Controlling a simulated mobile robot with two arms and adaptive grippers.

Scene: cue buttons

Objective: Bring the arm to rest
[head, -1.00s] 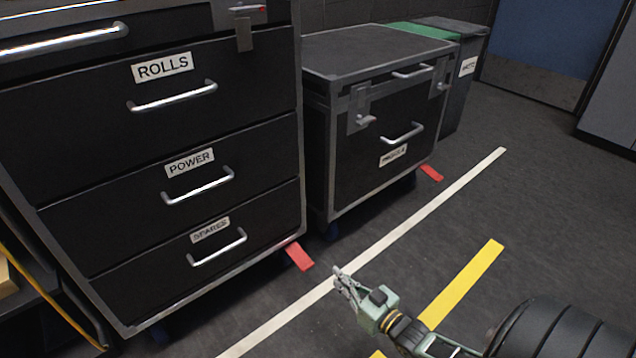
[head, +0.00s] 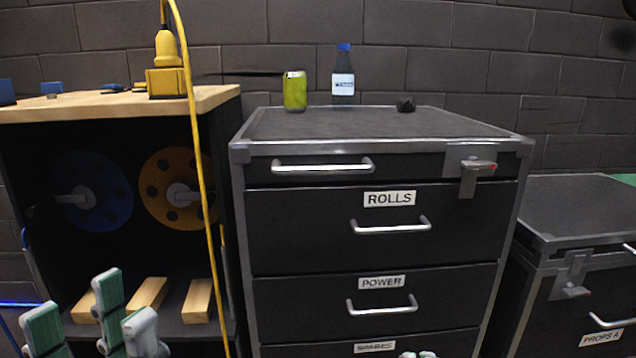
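My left gripper (head: 75,300) shows large at the bottom left of the head view. Its green-backed fingers point up and stand apart, with nothing seen held between them. It is in front of the workbench's lower shelf. Small pale tips at the bottom edge, below the POWER drawer, look like my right gripper (head: 417,355); too little shows to tell its state. Most of both arms is out of view.
A black drawer cabinet (head: 285,231) stands in the middle, carrying a green can (head: 295,91), a bottle (head: 343,78) and a dark lump (head: 405,104). A wooden-topped workbench (head: 110,107) is at left, with a yellow cable (head: 199,170) hanging down. A lower case (head: 580,208) is at right.

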